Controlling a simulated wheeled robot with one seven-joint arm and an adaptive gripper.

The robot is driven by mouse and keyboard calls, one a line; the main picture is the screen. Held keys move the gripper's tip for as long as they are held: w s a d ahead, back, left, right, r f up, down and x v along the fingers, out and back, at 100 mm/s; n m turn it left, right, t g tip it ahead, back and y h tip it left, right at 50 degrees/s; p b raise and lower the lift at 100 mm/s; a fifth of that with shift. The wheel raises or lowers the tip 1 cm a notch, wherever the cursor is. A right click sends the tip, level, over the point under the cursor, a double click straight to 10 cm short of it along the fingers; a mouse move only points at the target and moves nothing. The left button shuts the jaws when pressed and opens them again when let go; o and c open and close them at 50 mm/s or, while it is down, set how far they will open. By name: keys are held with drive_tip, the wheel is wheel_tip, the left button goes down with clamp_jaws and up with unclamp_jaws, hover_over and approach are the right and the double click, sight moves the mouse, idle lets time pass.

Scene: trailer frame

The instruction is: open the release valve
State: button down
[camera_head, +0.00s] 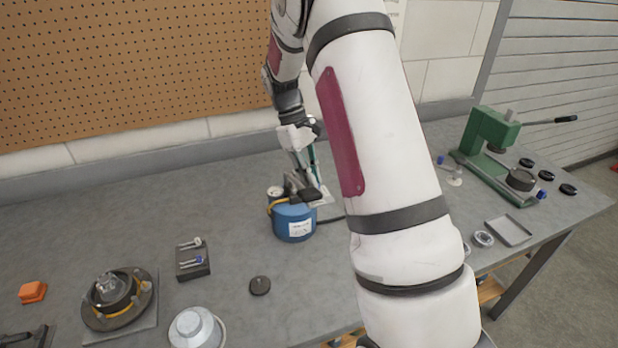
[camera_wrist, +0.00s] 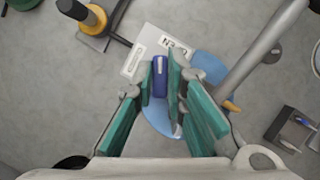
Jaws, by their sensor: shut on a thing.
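The blue tank (camera_head: 293,225) stands upright on the grey bench, with a white label on its front. It also shows in the wrist view (camera_wrist: 213,68), partly hidden by my fingers. A dark blue valve handle (camera_wrist: 160,77) with a pale stripe lies between my fingertips. My gripper (camera_head: 308,180) is over the tank's top, pointing down. In the wrist view my gripper (camera_wrist: 156,84) has its teal-padded fingers shut on the handle. In the head view my gripper and the dark fittings hide the handle.
A black block with two small levers (camera_head: 193,264), a black knob (camera_head: 260,285) and a round flange (camera_head: 117,297) lie left and in front. A green press (camera_head: 492,150) stands right.

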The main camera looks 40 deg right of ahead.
drive_tip(key=m+y+b, duration=0.1)
drive_tip(key=m+y, duration=0.1)
drive_tip(key=m, duration=0.3)
drive_tip(key=shift+w, duration=0.1)
drive_tip(key=shift+m, duration=0.4)
drive_tip(key=c, duration=1.6)
unclamp_jaws()
drive_tip(key=shift+d+r, duration=0.1)
drive_tip(key=v, duration=1.1)
drive_tip(key=shift+r, duration=0.35)
drive_tip(key=shift+w+d, duration=0.1)
